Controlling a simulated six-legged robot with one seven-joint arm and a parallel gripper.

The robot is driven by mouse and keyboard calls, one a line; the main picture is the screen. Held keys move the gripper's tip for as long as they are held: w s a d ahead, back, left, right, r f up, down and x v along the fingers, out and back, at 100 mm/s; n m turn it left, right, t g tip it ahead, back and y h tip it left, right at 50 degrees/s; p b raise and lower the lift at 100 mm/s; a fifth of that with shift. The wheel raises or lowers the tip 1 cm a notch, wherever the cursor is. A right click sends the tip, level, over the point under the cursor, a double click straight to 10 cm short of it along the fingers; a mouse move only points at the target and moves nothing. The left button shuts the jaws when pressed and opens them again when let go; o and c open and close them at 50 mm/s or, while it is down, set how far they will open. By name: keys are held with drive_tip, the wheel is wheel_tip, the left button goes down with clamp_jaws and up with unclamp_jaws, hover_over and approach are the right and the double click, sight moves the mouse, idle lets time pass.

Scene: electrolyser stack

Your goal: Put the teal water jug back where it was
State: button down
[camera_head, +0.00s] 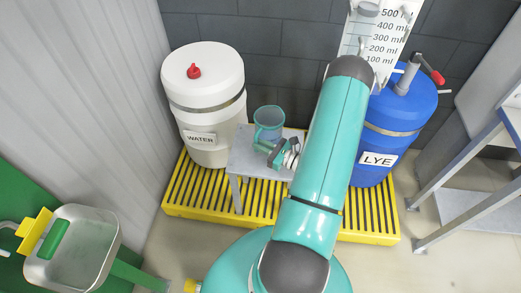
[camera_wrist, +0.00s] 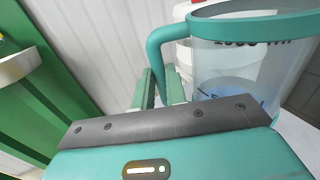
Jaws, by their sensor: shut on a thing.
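The teal water jug (camera_head: 268,118) is a clear cup with a teal rim and handle. In the head view it shows upright at the small grey stand (camera_head: 246,163); whether its base touches the stand top cannot be told. My gripper (camera_head: 265,146) is at the jug's near side. In the wrist view the jug (camera_wrist: 250,60) fills the upper right, with something blue showing low in it. There my gripper (camera_wrist: 162,90) is shut on the jug's handle, its fingers on either side of the lower part.
A white WATER drum (camera_head: 205,100) stands left of the stand, a blue LYE drum (camera_head: 400,115) right. All stand on a yellow grated pallet (camera_head: 190,205). A graduated white board (camera_head: 375,35) hangs behind my arm. A metal basin (camera_head: 75,245) is at lower left, a grey bench (camera_head: 465,165) at right.

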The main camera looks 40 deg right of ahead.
drive_tip(key=shift+w+d+f, duration=0.1)
drive_tip(key=shift+w+f, duration=0.15)
drive_tip(key=shift+f, duration=0.8)
drive_tip(key=shift+w+d+f, duration=0.1)
drive_tip(key=shift+w+f, duration=0.1)
drive_tip(key=shift+f, duration=0.8)
drive_tip(key=shift+f, duration=0.15)
drive_tip(key=c, duration=1.4)
unclamp_jaws()
drive_tip(key=shift+c, duration=0.2)
